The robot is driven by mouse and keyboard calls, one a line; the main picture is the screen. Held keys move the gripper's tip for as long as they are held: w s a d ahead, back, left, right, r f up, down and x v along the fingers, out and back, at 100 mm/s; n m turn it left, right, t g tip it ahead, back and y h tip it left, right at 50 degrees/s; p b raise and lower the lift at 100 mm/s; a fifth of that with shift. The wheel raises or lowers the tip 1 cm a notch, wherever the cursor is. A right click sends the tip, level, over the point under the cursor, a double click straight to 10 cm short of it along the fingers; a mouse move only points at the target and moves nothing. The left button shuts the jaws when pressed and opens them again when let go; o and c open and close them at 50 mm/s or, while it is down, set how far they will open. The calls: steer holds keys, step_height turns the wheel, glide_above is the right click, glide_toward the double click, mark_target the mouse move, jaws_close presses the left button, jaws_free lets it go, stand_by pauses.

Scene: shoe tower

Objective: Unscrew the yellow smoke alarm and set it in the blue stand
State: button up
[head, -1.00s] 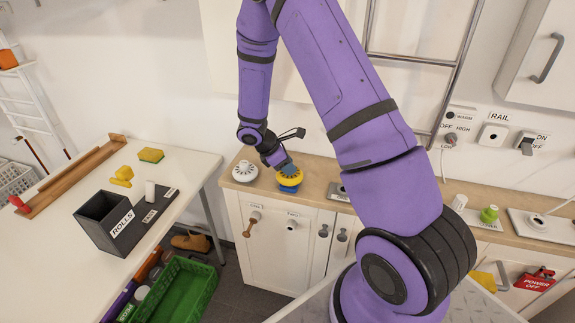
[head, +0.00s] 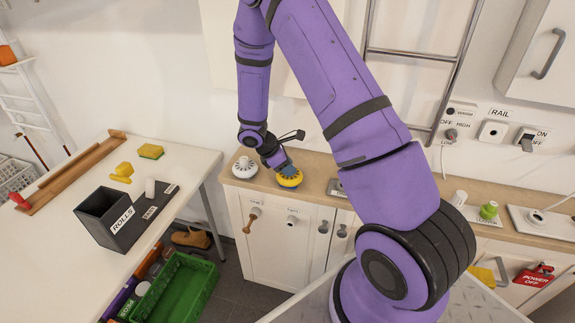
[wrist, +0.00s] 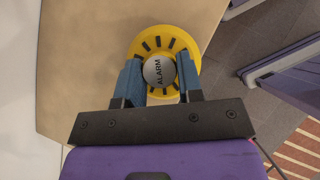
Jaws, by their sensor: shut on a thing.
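The yellow smoke alarm (head: 290,179) sits low at the wooden counter, toward its left end, in the head view. In the wrist view it is a yellow disc (wrist: 160,36) with dark slots and a grey centre marked ALARM. My gripper (head: 285,165) comes down on it from above. In the wrist view the two blue fingers of my gripper (wrist: 160,74) are closed on either side of the grey centre. The blue stand does not show now; the alarm appears to cover its spot, so I cannot see how they fit.
A white round alarm (head: 245,169) stands on the counter (head: 322,166) close to the left of the yellow one. A white table (head: 60,250) with a black box (head: 106,214) is at left. A green crate (head: 177,288) is on the floor.

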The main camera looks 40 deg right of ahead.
steer(key=shift+f, duration=0.15)
steer(key=o, duration=1.2)
steer(key=v, duration=1.1)
steer(key=shift+f, duration=0.1)
